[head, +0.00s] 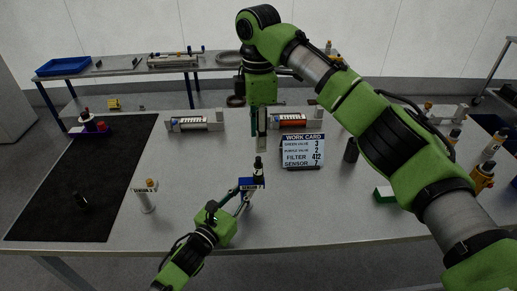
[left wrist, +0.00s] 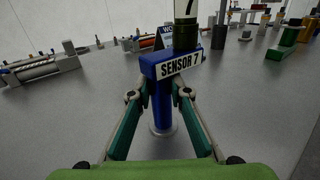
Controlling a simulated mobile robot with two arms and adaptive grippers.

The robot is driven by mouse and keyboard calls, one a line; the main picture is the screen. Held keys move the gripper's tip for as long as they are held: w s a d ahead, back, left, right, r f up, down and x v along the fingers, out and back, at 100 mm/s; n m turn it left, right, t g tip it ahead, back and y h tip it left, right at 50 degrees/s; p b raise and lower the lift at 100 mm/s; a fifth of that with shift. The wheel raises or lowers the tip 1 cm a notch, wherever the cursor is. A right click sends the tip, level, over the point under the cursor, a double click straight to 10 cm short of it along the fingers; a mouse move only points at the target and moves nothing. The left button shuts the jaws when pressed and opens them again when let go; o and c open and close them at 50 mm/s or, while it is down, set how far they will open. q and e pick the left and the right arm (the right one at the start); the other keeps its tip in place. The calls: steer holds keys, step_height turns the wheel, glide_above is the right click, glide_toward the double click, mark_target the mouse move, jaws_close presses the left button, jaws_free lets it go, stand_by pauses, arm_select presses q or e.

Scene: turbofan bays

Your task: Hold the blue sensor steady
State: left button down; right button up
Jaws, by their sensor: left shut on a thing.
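The blue sensor (head: 251,184) stands upright at the front middle of the table. In the left wrist view the sensor (left wrist: 171,65) bears a "SENSOR 7" label, and its column stands on a round metal base (left wrist: 162,145). A dark cylinder (head: 258,166) with a white band marked 7 sits on its top. My left gripper (head: 242,196) is shut on the sensor's column, one finger on each side, also in the left wrist view (left wrist: 161,92). My right gripper (head: 261,140) points down just above the dark cylinder; its finger gap cannot be made out.
A work card (head: 302,152) stands right of the sensor, listing sensor 7. Another labelled sensor (head: 146,197) stands to the left, beside a black mat (head: 50,200). Two cylinder units (head: 195,124) (head: 289,121) lie behind. A dark cylinder (head: 351,150) stands right of the card.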

steer(key=shift+r, duration=0.7)
arm_select(q)
steer(key=c, duration=1.8)
jaws_free()
